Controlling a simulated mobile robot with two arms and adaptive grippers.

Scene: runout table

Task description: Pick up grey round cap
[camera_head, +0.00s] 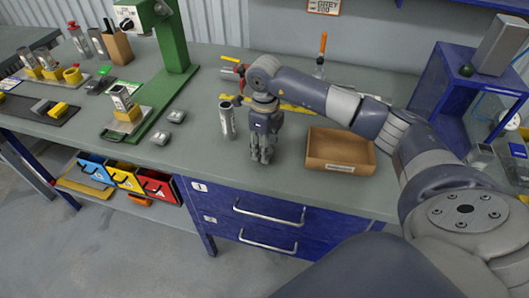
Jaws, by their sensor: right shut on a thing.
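My right gripper (263,156) points down over the grey tabletop near its front edge, just right of a grey cylinder (227,121). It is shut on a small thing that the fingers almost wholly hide. This fits the grey round cap, but its shape cannot be made out. I cannot tell whether it touches the table. Two small grey pieces (177,116) (160,138) lie apart on the table to the left; I cannot tell whether they are round. My left gripper is not in view.
An open brown box (313,149) stands right of the gripper. A green press (174,50) stands at the left, and a blue frame (449,91) at the right. A screwdriver (322,50) stands behind my arm. Blue drawers (222,219) are under the front edge.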

